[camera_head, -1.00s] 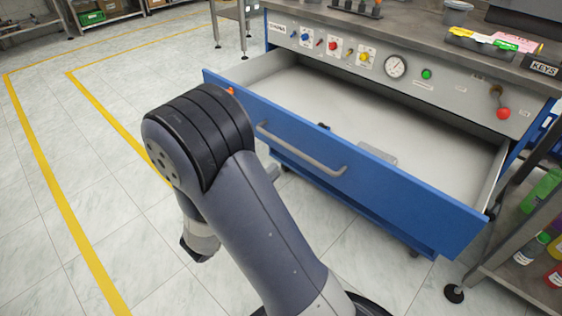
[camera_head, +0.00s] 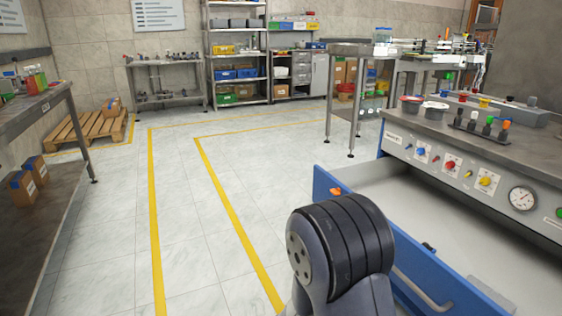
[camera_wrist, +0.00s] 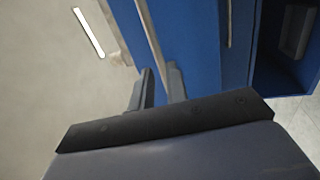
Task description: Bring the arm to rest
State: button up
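My arm's dark, ribbed joint shows at the bottom of the head view, in front of the open blue drawer (camera_head: 440,283). The pale inside of the drawer is on the left there. I cannot tell how far the fingertips are from the drawer. The gripper is not visible in the head view.
The grey control bench (camera_head: 485,160) with knobs and a gauge stands over the drawer at right. A steel workbench (camera_head: 50,130) is at left, with a pallet (camera_head: 90,128) behind it. Shelves (camera_head: 237,60) stand at the back. The yellow-lined floor between is clear.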

jog(key=x, duration=0.6)
jog(key=shift+w+d+b, duration=0.1)
jog(key=shift+d+b, duration=0.1)
jog(key=shift+b, duration=0.15)
jog(key=shift+r, duration=0.15)
